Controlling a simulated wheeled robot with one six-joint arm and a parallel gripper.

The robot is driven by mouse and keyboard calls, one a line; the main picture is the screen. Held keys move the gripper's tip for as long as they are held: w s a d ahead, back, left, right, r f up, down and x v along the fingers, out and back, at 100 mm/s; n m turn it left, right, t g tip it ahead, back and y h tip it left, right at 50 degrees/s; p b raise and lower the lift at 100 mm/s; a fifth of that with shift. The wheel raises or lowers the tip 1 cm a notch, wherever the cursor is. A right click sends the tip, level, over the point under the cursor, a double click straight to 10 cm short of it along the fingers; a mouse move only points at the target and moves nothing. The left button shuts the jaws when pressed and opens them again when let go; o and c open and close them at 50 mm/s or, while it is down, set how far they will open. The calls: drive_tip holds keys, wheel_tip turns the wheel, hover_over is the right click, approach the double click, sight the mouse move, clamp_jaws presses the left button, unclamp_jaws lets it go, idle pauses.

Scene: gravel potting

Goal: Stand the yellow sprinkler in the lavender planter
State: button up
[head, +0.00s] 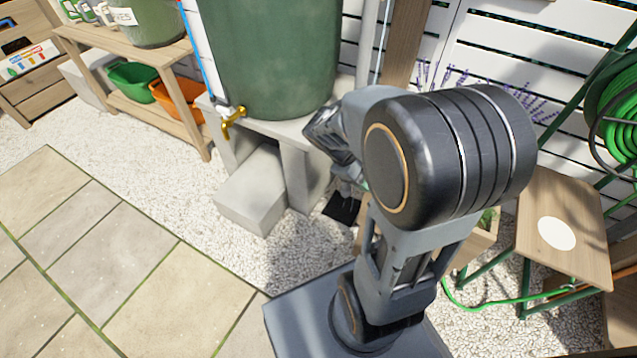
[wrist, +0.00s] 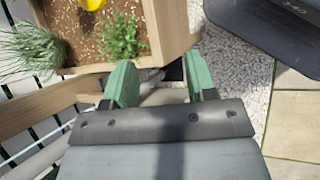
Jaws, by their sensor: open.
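In the wrist view, the wooden planter (wrist: 167,30) holds brown bark-like soil, a grey-green spiky plant (wrist: 30,52) and a small leafy green plant. A smooth yellow object (wrist: 90,4), which looks like the sprinkler, is at the planter's soil and is cut by the top edge. I cannot tell whether it stands upright. My gripper (wrist: 161,80) is open, its two green fingers apart with nothing held between them, beside the planter's corner. In the head view, purple lavender (head: 535,98) shows behind my arm, which hides most of the planter.
A green water barrel (head: 270,55) with a brass tap (head: 232,120) stands on a concrete support. A small wooden table (head: 565,205) with a white disc and a coiled green hose (head: 620,110) are at the right. Gravel (head: 150,130) and paving on the left are clear.

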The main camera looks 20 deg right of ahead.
drive_tip(key=a+r+m+t+y, duration=0.4)
drive_tip(key=a+m+t+y, duration=0.1)
drive_tip(key=a, duration=0.9)
drive_tip(key=shift+s+m+t+y, duration=0.2)
drive_tip(key=shift+m+t+y, duration=0.25)
drive_tip(key=shift+y, duration=0.35)
drive_tip(key=shift+r, duration=0.25)
